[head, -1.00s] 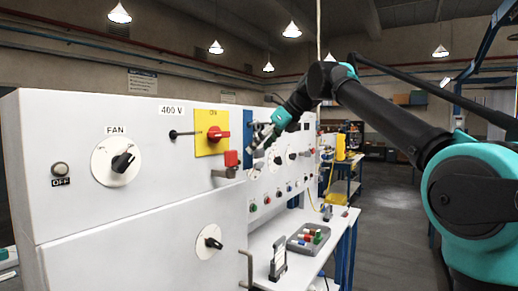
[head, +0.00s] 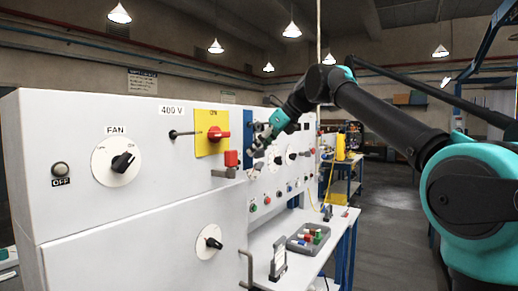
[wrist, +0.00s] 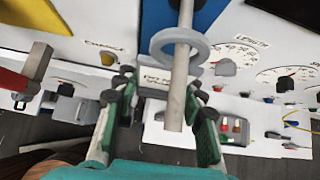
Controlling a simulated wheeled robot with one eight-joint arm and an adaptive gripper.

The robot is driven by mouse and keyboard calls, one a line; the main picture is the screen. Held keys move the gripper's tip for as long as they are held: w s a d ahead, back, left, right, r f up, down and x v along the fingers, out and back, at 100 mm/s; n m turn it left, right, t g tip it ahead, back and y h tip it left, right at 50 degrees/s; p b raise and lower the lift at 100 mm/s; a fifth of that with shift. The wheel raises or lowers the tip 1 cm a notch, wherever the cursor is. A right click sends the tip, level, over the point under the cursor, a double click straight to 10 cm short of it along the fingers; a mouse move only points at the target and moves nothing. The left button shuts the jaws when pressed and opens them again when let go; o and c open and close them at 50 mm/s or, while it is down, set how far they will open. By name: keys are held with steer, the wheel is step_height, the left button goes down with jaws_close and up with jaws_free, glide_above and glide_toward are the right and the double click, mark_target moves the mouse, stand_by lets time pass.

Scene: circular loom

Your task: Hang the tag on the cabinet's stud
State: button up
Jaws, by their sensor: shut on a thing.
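The stud (wrist: 175,105) is a pale grey rod standing out from the cabinet's blue panel (wrist: 195,12) toward the camera in the wrist view. The tag's grey ring (wrist: 159,48) appears around the stud, with the rod crossing its opening. Below the ring, a small lettered plate (wrist: 155,82) shows between my fingertips, partly behind the rod. My gripper (wrist: 165,90) is shut on the tag, one finger on each side of the rod. In the head view my gripper (head: 261,142) is in front of the blue panel (head: 247,117), and the tag is too small to make out clearly.
The white cabinet (head: 125,225) has a red switch on a yellow plate (head: 212,147) and a red-capped lever (head: 231,160) just left of my gripper. Several knobs are to the right. A bench below holds a grey tray (head: 293,246). The aisle at right is open.

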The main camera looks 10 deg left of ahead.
steer(key=shift+s+d+r, duration=0.2)
steer(key=shift+d+r, duration=0.05)
steer(key=shift+d, duration=0.35)
steer(key=shift+d, duration=0.1)
steer(key=shift+s+d+r, duration=0.1)
steer(key=shift+s+d, duration=0.15)
steer(key=shift+d, duration=0.5)
steer(key=shift+s+d+r, duration=0.1)
steer(key=shift+s+d, duration=0.2)
steer(key=shift+d, duration=0.45)
steer(key=shift+s+d+r, duration=0.1)
steer(key=shift+s+d, duration=0.15)
steer(key=shift+d, duration=0.5)
